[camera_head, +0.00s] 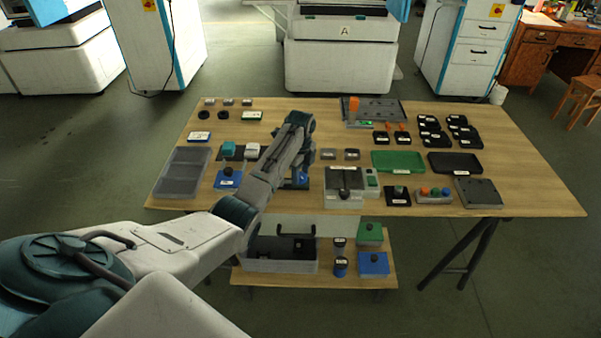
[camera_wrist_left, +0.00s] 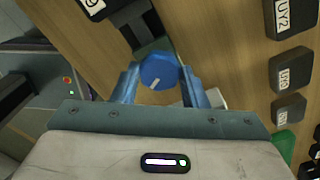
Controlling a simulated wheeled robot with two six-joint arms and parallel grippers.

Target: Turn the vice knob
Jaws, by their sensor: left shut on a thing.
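The blue round vice knob (camera_wrist_left: 160,70), with a white pointer line on its face, shows in the left wrist view. My left gripper (camera_wrist_left: 161,82) is shut on it, one blue finger on each side. In the head view my left arm reaches over the table, and the gripper end (camera_head: 298,178) is low near the front edge. The arm hides most of the vice there. My right gripper is in neither view.
The wooden table (camera_head: 540,190) is crowded. A grey press-like device (camera_head: 343,190) stands right of my left gripper, and a blue-based item (camera_head: 228,179) stands to its left. A grey tray (camera_head: 182,172) lies at the left. A lower shelf (camera_head: 325,281) is in front.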

